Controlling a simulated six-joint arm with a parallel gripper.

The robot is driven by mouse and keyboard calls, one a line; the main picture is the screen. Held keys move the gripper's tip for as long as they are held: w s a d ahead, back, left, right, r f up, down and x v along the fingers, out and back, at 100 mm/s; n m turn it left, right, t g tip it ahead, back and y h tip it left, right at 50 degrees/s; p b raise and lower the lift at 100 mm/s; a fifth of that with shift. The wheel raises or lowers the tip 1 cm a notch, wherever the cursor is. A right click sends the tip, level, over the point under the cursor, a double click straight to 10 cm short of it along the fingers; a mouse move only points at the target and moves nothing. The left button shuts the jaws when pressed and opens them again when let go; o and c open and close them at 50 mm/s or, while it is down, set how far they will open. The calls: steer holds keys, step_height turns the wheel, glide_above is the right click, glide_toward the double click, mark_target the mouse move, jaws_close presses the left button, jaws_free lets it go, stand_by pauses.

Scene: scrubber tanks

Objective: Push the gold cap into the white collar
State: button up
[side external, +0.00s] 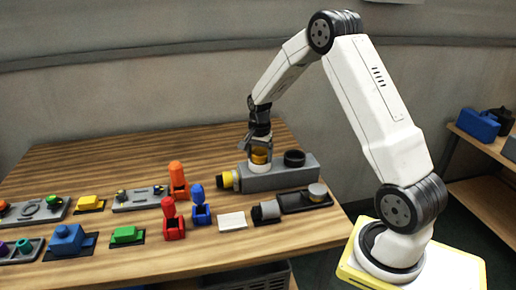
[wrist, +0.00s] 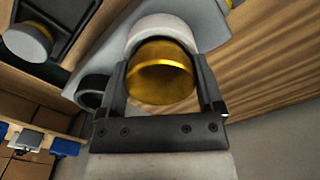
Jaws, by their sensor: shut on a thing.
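The gold cap (side external: 260,155) is between the fingers of my gripper (side external: 259,150), at the top of the white collar (side external: 258,166). The collar stands on a grey block (side external: 287,177) on the table. In the wrist view the gold cap (wrist: 161,73) fills the space between the two dark fingers of my gripper (wrist: 162,80). The white collar (wrist: 163,28) curves around the cap's far side there. My gripper is shut on the cap. How deep the cap sits in the collar cannot be told, as the fingers and the cap hide the join.
A black ring (side external: 294,158) is on the same block, right of the collar. A yellow-ended part (side external: 226,180) is at the block's left end. A black tray (side external: 304,200) with a silver-topped piece lies in front. Several coloured blocks and holders stand to the left. The table's back left is bare.

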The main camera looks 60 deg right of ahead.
steer(key=shift+f, duration=0.25)
stand_by(0.5)
steer(key=o, duration=0.9)
steer(key=shift+o, duration=0.2)
steer(key=shift+s+f, duration=0.1)
steer(key=shift+s, duration=0.1)
steer(key=shift+w+r, duration=0.2)
steer(key=shift+r, duration=3.45)
